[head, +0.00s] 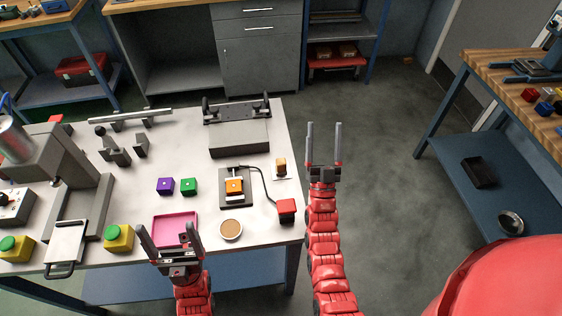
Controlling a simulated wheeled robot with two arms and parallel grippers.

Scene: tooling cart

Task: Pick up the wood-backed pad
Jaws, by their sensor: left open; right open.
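A small block with a tan wooden face (281,165) stands on a pale square base near the table's right edge; it looks like the wood-backed pad, but it is too small to be sure. My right gripper (324,125) is open and empty, beyond the table's right edge, to the right of the block and apart from it. My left gripper (167,226) is open and empty at the table's front edge, in front of the pink tray (163,232), and partly hides it.
The white table (205,130) also holds a purple cube (165,186), a green cube (188,187), an orange block (234,186) in a dark fixture, a round brown-topped dish (231,229), and a red box (286,209) with a cable. A press stands at left.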

